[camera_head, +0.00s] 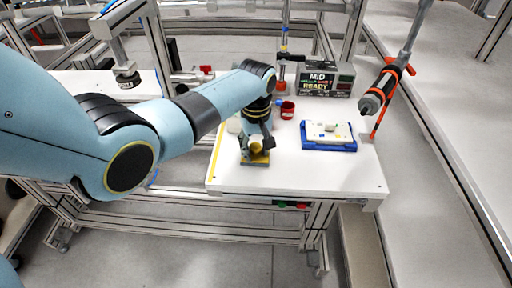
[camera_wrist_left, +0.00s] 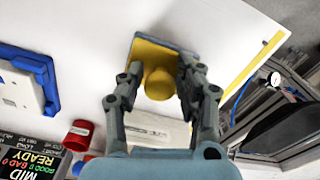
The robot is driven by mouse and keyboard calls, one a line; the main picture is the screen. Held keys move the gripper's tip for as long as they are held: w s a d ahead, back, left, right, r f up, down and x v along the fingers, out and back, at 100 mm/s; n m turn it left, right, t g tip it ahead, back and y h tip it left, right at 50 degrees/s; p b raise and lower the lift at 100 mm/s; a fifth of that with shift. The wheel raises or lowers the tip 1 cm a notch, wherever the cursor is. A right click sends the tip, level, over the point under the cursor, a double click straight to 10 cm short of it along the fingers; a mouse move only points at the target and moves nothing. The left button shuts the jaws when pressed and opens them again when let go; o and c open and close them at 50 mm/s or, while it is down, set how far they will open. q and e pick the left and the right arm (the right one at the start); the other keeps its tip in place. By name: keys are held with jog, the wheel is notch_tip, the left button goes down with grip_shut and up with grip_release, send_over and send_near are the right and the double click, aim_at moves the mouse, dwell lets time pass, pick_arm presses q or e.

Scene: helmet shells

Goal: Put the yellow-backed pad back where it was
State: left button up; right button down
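The yellow-backed pad (camera_head: 258,160) is at the front left part of the white table in the head view. In the left wrist view the pad (camera_wrist_left: 160,50) shows its yellow back with a round yellow knob (camera_wrist_left: 159,84) and a grey-blue edge. My left gripper (camera_head: 257,146) is right over the pad. In the left wrist view its fingers (camera_wrist_left: 160,72) are spread on either side of the knob, with small gaps visible. Whether the fingertips touch the pad is unclear. My right gripper does not show clearly in either view.
A blue tray (camera_head: 328,149) holding a pale part (camera_head: 328,132) lies to the right on the table. A red cup (camera_head: 287,110) and a display box reading "READY" (camera_head: 324,81) stand behind. A yellow strip (camera_head: 215,152) marks the left edge. The front right tabletop is clear.

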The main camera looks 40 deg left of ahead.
aim_at(256, 148)
pick_arm(q)
jog(key=shift+o, duration=1)
jog(key=shift+r, duration=0.25)
notch_tip(256, 148, up, 12)
jog(key=p, duration=0.1)
jog(key=shift+s+f, duration=0.1)
jog(key=shift+f, duration=0.05)
